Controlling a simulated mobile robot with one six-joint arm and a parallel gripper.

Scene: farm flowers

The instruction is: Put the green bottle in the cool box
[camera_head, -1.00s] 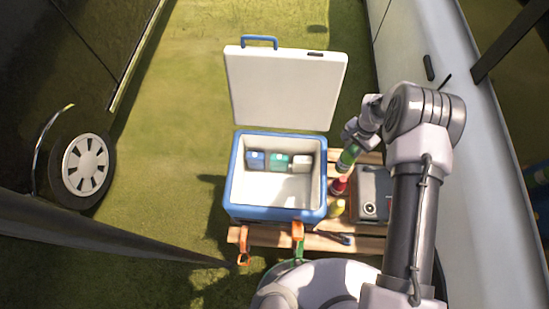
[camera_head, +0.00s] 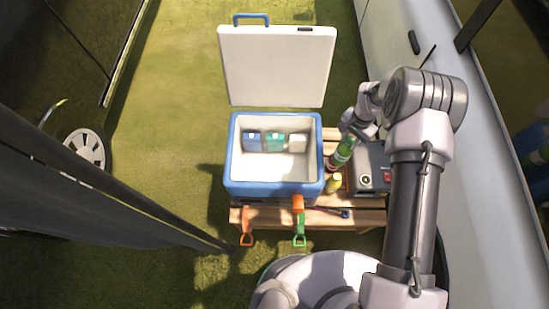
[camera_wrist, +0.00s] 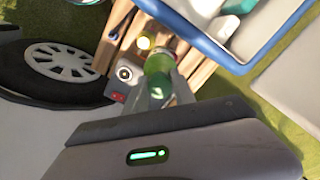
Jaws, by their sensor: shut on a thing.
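The green bottle (camera_head: 344,151) has a red band low on its body. My gripper (camera_head: 349,137) is shut on its upper part, just right of the cool box. The bottle (camera_wrist: 158,66) also shows between my fingers (camera_wrist: 160,84) in the wrist view. I cannot tell whether its base touches the wooden planks. The cool box (camera_head: 274,188) is blue and white, with its white lid (camera_head: 277,68) standing open behind. Blue, green and white items lie along its far inner wall; the front of its floor looks clear.
A yellow bottle (camera_head: 333,184) stands right of the box. A grey device (camera_head: 369,168) is close right of the held bottle. Orange-handled and green-handled tools (camera_head: 299,220) hang at the front planks. Vehicles flank the grass, and a dark pole crosses the left.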

